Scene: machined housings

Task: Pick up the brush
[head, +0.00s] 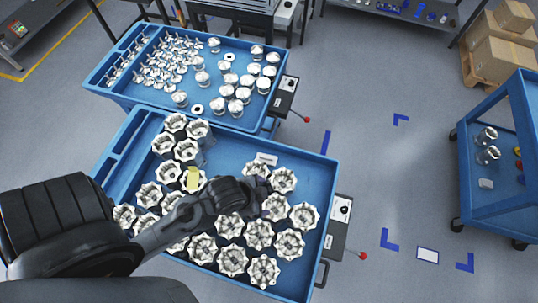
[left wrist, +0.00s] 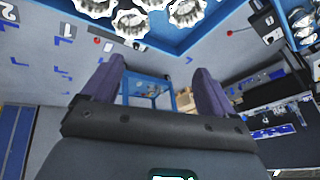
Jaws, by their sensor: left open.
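I cannot make out a brush for certain. A small pale, flat item (head: 266,159) lies at the back of the near blue cart's tray, just beyond the housings; it is too small to identify. My right gripper is in neither view.
The near blue cart (head: 327,195) holds many silvery machined housings (head: 232,260). A second cart (head: 110,68) behind it holds smaller metal parts. A blue shelf cart (head: 500,208) stands at right, with boxes (head: 503,60) behind.

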